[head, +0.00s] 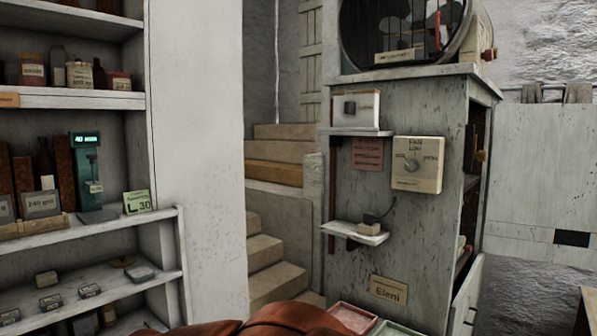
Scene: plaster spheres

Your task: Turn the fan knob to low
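A cream control box (430,178) is fixed to the side of the grey cabinet in the head view, right of centre. Its top label seems to read "FAN LOW", with smaller marks to the left and right. A small round knob (411,165) sits on the box's face. Which way the knob points is too small to tell. A round, dark, caged thing that looks like a fan (405,28) stands on top of the cabinet, cut off by the top edge. My gripper is not in view.
The grey cabinet (395,215) carries two small ledges left of the box; the lower ledge (355,233) juts out. Shelves with jars (75,97) fill the left. Stone stairs (270,255) rise between. A reddish-brown shape (270,322) and trays (352,318) lie at the bottom edge.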

